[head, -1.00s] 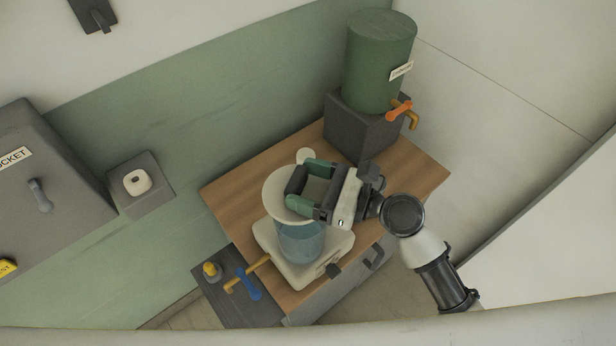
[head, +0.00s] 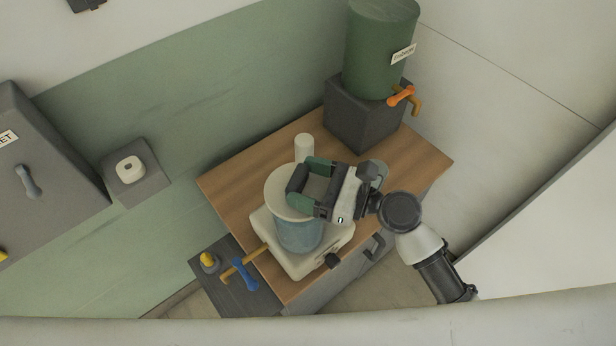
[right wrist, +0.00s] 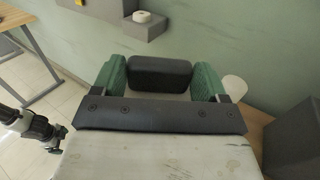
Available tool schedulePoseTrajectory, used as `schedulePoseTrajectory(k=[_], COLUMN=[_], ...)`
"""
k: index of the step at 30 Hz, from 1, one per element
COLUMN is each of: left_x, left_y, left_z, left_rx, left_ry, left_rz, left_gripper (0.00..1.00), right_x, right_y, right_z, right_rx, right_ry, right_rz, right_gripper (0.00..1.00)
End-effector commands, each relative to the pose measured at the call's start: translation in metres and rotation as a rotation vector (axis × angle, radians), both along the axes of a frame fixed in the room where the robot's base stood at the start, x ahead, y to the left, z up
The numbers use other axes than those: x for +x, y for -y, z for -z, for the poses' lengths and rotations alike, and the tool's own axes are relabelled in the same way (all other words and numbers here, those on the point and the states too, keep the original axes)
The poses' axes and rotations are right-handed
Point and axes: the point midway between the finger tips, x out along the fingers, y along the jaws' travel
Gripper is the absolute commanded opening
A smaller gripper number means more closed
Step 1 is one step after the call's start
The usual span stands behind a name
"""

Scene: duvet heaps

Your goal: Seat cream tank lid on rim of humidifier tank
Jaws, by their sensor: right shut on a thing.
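The cream tank lid (head: 281,203) is a round disc with a dark handle block, which shows in the right wrist view (right wrist: 160,76). My right gripper (head: 309,187) is shut on that handle, with a green finger on each side. The lid looks about level over the bluish, see-through humidifier tank (head: 299,236) and hides its rim. I cannot tell whether lid and rim touch. The tank stands on a cream humidifier base (head: 330,247) with a dark knob at the front.
The wooden tabletop (head: 233,187) holds a white cylinder (head: 304,147) close behind the lid and a green drum (head: 380,50) on a dark block (head: 362,118). A low dark shelf (head: 232,290) with blue and yellow parts lies at the front left.

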Motion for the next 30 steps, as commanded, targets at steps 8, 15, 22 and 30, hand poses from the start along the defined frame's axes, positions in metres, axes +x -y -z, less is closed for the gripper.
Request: schedulePoseTrajectory(k=[8, 15, 22, 30], left_x=[-0.0006, -0.0007, -0.0009, -0.0009], left_y=[0.0002, 0.0022, 0.0025, 0.0025], left_z=[0.0113, 0.0107, 0.0107, 0.0058], left_rx=[0.0, -0.003, -0.003, -0.003], left_ry=[-0.001, -0.002, -0.002, -0.002], left_rz=[-0.001, -0.003, -0.003, -0.002], left_gripper=[0.9, 0.9, 0.9, 0.9], right_x=[0.0, 0.0, 0.0, 0.0], right_y=[0.0, 0.0, 0.0, 0.0001], right_z=[0.0147, 0.0141, 0.014, 0.0133], right_rx=[0.0, 0.0, 0.0, 0.0], right_ry=[0.001, 0.001, 0.001, -0.001], right_rz=[0.0, 0.0, 0.0, 0.0], right_gripper=[0.5, 0.5, 0.5, 0.5])
